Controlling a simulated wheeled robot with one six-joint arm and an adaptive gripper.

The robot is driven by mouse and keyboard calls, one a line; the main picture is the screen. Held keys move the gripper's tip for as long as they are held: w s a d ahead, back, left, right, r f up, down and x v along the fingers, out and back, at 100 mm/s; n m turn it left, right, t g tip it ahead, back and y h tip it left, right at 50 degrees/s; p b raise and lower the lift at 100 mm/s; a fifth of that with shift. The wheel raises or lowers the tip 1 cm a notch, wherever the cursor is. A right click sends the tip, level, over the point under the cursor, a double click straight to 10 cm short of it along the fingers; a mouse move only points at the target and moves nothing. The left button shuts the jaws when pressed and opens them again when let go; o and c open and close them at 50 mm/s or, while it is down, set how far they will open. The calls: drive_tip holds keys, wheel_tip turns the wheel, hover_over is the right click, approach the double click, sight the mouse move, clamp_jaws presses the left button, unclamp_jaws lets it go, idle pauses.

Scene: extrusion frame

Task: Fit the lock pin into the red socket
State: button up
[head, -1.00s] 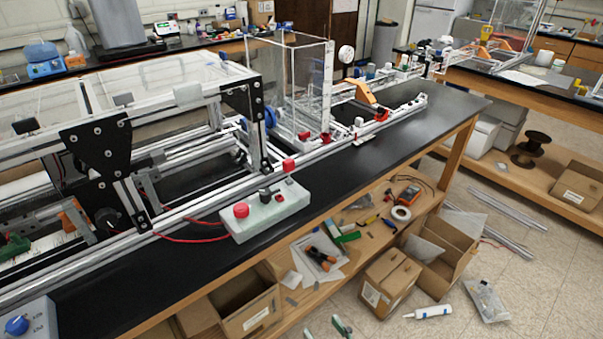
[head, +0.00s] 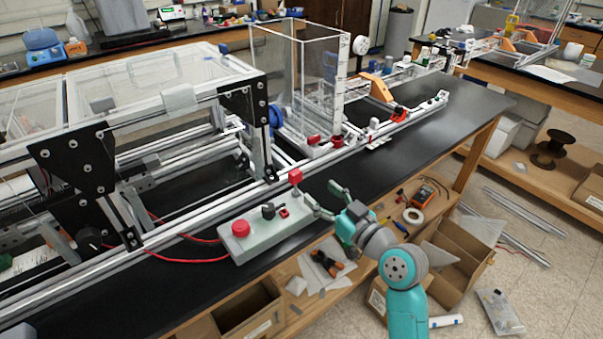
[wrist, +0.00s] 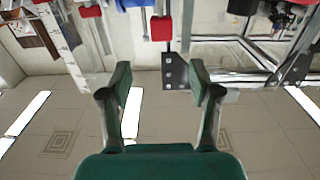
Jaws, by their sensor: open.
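My gripper (head: 323,194) is open and empty, its two green fingers pointing left above the bench's front edge. It also shows in the wrist view (wrist: 160,82), with its fingers well apart and nothing between them. A red block (head: 296,177) on a short upright stem stands just left of the fingertips, behind the right end of the grey control box. It looks apart from the fingers. More small red parts (head: 313,140) sit at the base of the clear box, and a red piece (head: 398,113) lies along the rail. I cannot tell which is the lock pin or the socket.
The grey control box (head: 262,232) with a red button and black knob lies just left of my gripper. The aluminium frame (head: 200,205) and clear box (head: 297,80) stand behind. The black bench top (head: 440,130) is open to the right. A lower shelf holds tools and cartons.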

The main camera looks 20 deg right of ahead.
sight(298, 174)
drive_tip(key=x, duration=0.4)
drive_tip(key=shift+w, duration=0.3)
drive_tip(key=shift+a+x, duration=0.1)
drive_tip(key=shift+x, duration=1.45)
drive_tip(key=shift+a+x, duration=0.15)
drive_tip(key=shift+x, duration=1.35)
drive_tip(key=shift+s, duration=0.1)
clamp_jaws()
